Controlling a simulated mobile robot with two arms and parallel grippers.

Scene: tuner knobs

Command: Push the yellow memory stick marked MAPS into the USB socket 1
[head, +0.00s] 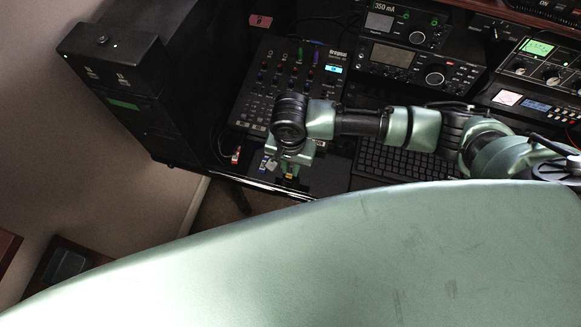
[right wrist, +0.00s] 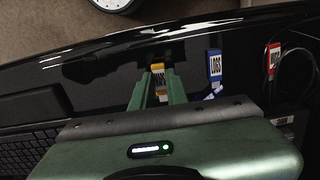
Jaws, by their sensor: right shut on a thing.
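The yellow memory stick (right wrist: 158,67) has a white label reading MAPS. It is between the two green fingers of my right gripper (right wrist: 159,84), which is shut on it, over the glossy black desk top near its front edge. In the head view my right gripper (head: 289,171) points down at the desk edge, with a bit of the yellow stick (head: 289,176) showing below it. I cannot make out USB socket 1 in either view. My left gripper is not in view.
A blue stick (right wrist: 215,66) marked LOGS and a red stick (right wrist: 273,62) lie on the desk, right of my gripper in the wrist view. A mixer (head: 290,85), a keyboard (head: 400,163) and radio units (head: 395,60) crowd the desk. A black cabinet (head: 125,85) stands left.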

